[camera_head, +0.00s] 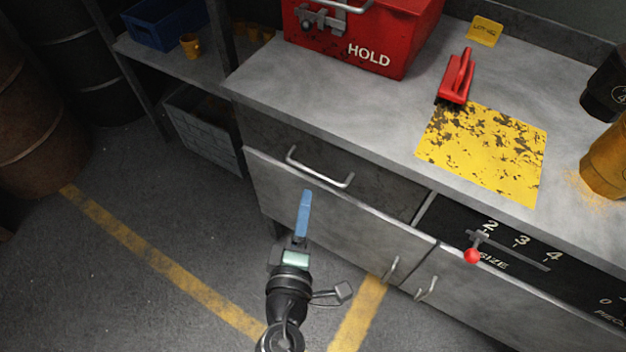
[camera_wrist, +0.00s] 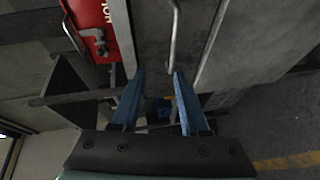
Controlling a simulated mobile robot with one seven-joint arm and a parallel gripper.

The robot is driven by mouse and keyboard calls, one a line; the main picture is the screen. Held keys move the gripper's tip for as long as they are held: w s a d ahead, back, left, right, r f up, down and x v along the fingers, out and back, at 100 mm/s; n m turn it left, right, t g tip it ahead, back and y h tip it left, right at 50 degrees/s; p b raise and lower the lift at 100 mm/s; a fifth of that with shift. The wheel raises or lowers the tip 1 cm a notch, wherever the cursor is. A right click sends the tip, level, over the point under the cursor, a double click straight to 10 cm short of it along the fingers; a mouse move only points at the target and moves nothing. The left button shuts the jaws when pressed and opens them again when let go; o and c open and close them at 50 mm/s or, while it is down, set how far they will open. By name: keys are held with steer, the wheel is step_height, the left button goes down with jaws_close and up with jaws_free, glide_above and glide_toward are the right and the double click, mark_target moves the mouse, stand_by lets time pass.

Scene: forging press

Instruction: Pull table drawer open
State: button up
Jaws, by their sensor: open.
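The table drawer (camera_head: 365,170) is a dark grey front just under the edge of the grey worktop, and it looks closed. Its bar-shaped metal handle (camera_head: 320,170) sticks out from the front. My gripper (camera_head: 306,194) is below and in front of the handle, with its blue fingers pointing toward the drawer. In the wrist view, my gripper (camera_wrist: 159,73) is open and nothing is between the fingers. The handle (camera_wrist: 174,38) shows there beyond the fingertips, closer to the right finger. I see no contact with it.
Cabinet doors with small handles (camera_head: 392,270) lie below the drawer. A dark size panel with a red-knobbed lever (camera_head: 472,256) is to the right.

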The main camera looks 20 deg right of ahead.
mark_target(314, 175)
steer(key=shift+n, duration=0.3)
steer(key=f+x, duration=0.1)
steer(key=x, duration=0.7)
steer(key=f+x, duration=0.1)
steer(key=x, duration=0.3)
steer(key=shift+s+d+f, duration=0.15)
steer(key=shift+d+f, duration=0.05)
steer(key=shift+f, duration=0.15)
jaws_close()
stand_by(0.8)
